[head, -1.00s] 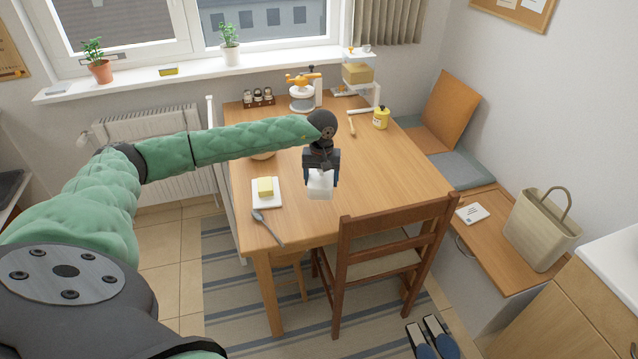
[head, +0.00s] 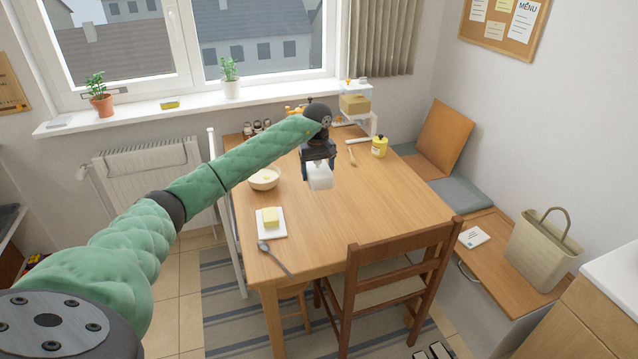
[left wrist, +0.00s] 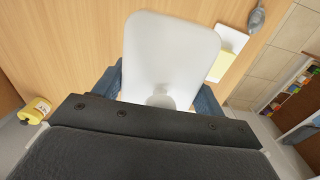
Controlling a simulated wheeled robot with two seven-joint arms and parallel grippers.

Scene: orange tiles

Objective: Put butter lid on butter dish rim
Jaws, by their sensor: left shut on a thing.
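My left gripper (head: 319,160) is shut on the white butter lid (head: 320,178) and holds it over the middle of the table. In the left wrist view the lid (left wrist: 170,55) fills the space between the fingers and hides much of what is behind it. The white butter dish (head: 272,233) lies near the table's left edge with a yellow block of butter (head: 270,217) on it. The lid is apart from the dish, up and to its right in the head view. The dish also shows in the left wrist view (left wrist: 232,40), partly behind the lid. My right gripper is not in view.
A spoon (head: 276,259) lies just in front of the dish. A bowl (head: 264,180) stands behind it at the table's left edge. A yellow jar (head: 379,147) is at the back right. A chair (head: 400,280) is at the front. The table's right half (head: 385,200) is mostly clear.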

